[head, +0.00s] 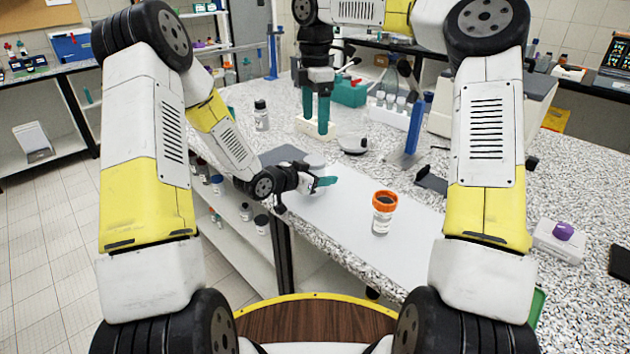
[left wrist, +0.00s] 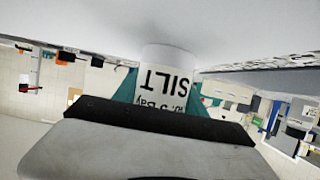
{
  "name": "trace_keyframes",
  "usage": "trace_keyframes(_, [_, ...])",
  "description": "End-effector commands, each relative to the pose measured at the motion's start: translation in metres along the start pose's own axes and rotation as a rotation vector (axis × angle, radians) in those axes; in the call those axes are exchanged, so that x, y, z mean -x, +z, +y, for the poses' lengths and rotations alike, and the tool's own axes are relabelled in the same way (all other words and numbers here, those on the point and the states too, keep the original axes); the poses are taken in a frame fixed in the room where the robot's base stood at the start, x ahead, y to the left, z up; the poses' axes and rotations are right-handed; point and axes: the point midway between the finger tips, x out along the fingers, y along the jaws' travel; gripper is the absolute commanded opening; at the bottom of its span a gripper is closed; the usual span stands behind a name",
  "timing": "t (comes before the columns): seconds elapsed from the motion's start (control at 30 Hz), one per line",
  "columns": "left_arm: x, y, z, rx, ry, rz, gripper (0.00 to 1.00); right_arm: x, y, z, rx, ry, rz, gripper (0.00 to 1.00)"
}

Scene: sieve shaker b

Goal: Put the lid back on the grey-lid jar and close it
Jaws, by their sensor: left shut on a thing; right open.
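A white-labelled jar marked SILT (left wrist: 168,85) is between the teal fingers of my left gripper (head: 325,182) at the left part of the white mat. In the left wrist view it appears upside down, and its grey-lid end is hidden. In the head view a pale round top (head: 315,160) shows just behind my left gripper; I cannot tell whether it is a lid or the open jar. My right gripper (head: 323,112) is open and empty, pointing down over the back of the table, apart from the jar.
A jar with an orange rim (head: 383,212) stands on the white mat (head: 340,205) to the right. The mat between is clear.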

Motion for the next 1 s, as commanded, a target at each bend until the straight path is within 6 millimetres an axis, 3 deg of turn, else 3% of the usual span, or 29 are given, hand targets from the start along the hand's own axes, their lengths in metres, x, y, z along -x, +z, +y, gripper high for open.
trace_keyframes(0.17, [0.000, 0.000, 0.000, 0.000, 0.000, 0.001, 0.00, 0.000, 0.000, 0.000, 0.000, 0.000, 0.000, 0.80])
trace_keyframes(0.2, [0.000, 0.000, 0.000, 0.000, 0.000, 0.001, 0.53, 0.000, 0.000, 0.000, 0.000, 0.000, 0.000, 0.80])
trace_keyframes(0.3, [0.000, 0.000, 0.000, 0.000, 0.000, 0.001, 0.73, 0.000, 0.000, 0.000, 0.000, 0.000, 0.000, 0.80])
trace_keyframes(0.67, [0.003, 0.000, 0.000, 0.000, -0.001, 0.000, 0.75, 0.000, 0.000, 0.000, 0.000, 0.000, 0.000, 0.80])
trace_keyframes(1.0, [0.055, 0.000, -0.001, 0.001, -0.003, -0.001, 0.75, 0.000, 0.000, 0.000, 0.000, 0.000, 0.000, 0.80])
